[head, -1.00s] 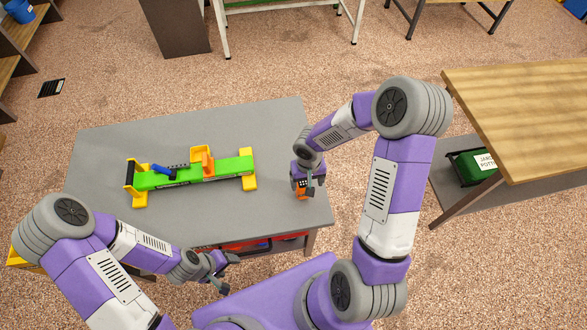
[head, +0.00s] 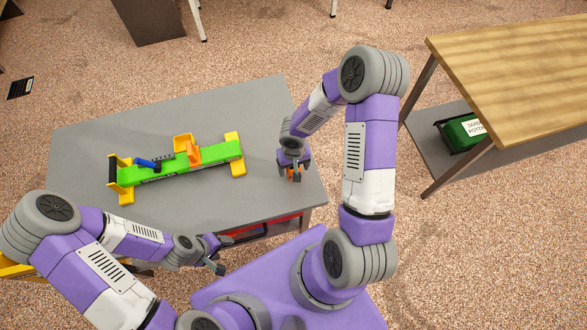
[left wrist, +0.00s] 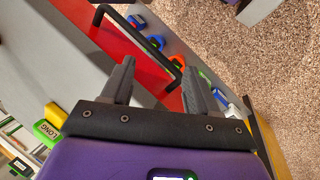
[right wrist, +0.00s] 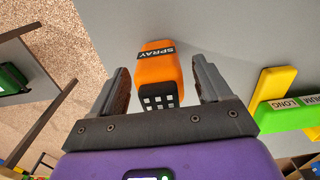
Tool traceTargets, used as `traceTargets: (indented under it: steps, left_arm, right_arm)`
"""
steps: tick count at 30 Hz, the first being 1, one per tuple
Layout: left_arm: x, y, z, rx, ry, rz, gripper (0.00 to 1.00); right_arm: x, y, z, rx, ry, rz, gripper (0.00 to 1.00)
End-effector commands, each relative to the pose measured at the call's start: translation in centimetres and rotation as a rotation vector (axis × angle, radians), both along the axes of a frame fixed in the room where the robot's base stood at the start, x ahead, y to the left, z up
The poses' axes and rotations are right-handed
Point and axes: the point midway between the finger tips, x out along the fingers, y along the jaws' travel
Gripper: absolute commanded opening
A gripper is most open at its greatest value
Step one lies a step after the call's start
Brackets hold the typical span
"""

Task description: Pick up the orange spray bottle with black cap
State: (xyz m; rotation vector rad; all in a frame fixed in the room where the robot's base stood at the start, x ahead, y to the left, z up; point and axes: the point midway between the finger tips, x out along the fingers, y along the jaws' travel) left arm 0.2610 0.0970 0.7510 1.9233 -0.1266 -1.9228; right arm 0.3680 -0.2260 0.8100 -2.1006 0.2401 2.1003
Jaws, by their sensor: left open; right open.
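The orange spray bottle (right wrist: 158,66) with a black checkered cap (right wrist: 158,97) is on the grey table top (head: 215,105), near its right edge. In the right wrist view it lies between the two open fingers of my right gripper (right wrist: 158,85), cap end toward the palm, with a gap on each side. In the head view only a bit of orange (head: 294,174) shows under my right gripper (head: 294,168), which covers the rest. My left gripper (head: 218,255) is open and empty in front of the table; it also shows in the left wrist view (left wrist: 150,85).
A green and yellow tool toy (head: 190,161) with a blue piece and an orange piece lies left of the bottle. A red drawer (left wrist: 125,45) with a black handle is under the table front. A wooden-topped table (head: 510,70) stands at right.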

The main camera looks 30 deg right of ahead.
Motion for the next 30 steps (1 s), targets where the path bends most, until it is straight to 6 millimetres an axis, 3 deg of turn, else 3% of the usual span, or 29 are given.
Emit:
traceTargets:
  steps: [2,13,22,30]
  left_arm:
    - [0.0,0.0,0.0,0.0,0.0,0.0,0.6]
    - [0.0,0.0,0.0,0.0,0.0,0.0,0.6]
    - [0.0,0.0,0.2,0.0,0.0,0.0,0.6]
    - [0.0,0.0,1.8,0.0,0.0,0.0,0.6]
  right_arm:
    - [0.0,0.0,0.1,0.0,0.0,0.0,0.78]
    - [0.0,0.0,0.1,0.0,0.0,0.0,0.21]
    - [0.1,0.0,0.7,0.0,-0.002,-0.001,0.21]
    - [0.1,0.0,5.8,-0.001,-0.006,-0.001,0.21]
